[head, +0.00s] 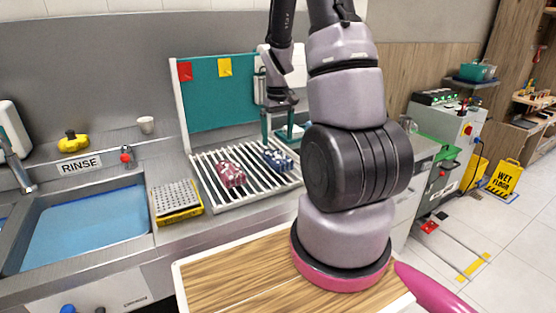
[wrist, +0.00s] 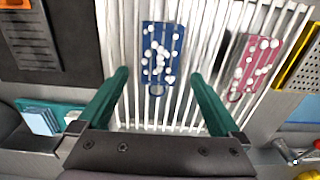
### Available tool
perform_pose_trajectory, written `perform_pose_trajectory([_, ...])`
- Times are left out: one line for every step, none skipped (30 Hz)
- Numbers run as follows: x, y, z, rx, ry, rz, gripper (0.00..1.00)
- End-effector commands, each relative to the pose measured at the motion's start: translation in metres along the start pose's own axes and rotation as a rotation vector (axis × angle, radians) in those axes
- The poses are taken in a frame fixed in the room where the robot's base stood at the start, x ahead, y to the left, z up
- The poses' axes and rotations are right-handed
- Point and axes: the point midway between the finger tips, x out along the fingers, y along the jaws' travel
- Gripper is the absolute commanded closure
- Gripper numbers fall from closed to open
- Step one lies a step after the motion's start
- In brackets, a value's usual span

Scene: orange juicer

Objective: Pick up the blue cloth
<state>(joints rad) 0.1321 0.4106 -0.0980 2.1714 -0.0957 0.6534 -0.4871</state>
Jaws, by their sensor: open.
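The blue cloth (head: 278,159) with white dots lies on the slatted metal rack (head: 207,170), at its right part in the head view. In the wrist view the blue cloth (wrist: 163,68) is at the upper middle, with a small loop at its near end. My gripper (wrist: 159,76) is open and empty, its green fingers on either side of the cloth's near end in that picture. In the head view my gripper (head: 277,130) points down over the cloth. How far its tips are above the cloth I cannot tell.
A red dotted cloth (head: 230,174) lies on the same rack, left of the blue one. A yellow-edged perforated tray (head: 176,199) and a sink (head: 85,227) are further left. A green board (head: 215,95) stands behind the rack. A wooden-topped surface (head: 225,275) is in front.

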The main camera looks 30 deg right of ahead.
Motion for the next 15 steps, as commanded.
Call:
perform_pose_trajectory([0.008,0.0,0.001,0.001,-0.003,-0.001,0.0])
perform_pose_trajectory([0.011,0.0,0.001,0.001,-0.002,-0.001,0.0])
perform_pose_trajectory([0.015,0.0,0.001,0.001,-0.002,-0.001,0.0])
perform_pose_trajectory([0.017,0.0,0.001,0.001,-0.002,-0.001,0.0])
perform_pose_trajectory([0.018,0.0,0.001,0.001,-0.001,-0.001,0.0])
perform_pose_trajectory([0.021,0.0,0.001,0.001,-0.001,-0.001,0.0])
perform_pose_trajectory([0.023,0.0,0.001,0.001,-0.001,0.0,0.0])
perform_pose_trajectory([0.026,0.0,0.001,0.001,-0.002,0.0,0.0])
perform_pose_trajectory([0.031,0.0,0.001,0.001,-0.003,-0.001,0.0])
perform_pose_trajectory([0.036,0.0,0.001,0.002,-0.004,-0.001,0.0])
perform_pose_trajectory([0.041,0.0,0.001,0.002,-0.004,-0.001,0.0])
perform_pose_trajectory([0.048,0.0,0.001,0.002,-0.004,-0.001,0.0])
perform_pose_trajectory([0.052,0.0,0.001,0.002,-0.004,-0.001,0.0])
perform_pose_trajectory([0.056,0.0,0.001,0.002,-0.004,-0.001,0.0])
perform_pose_trajectory([0.061,0.0,0.0,0.002,-0.003,-0.001,0.0])
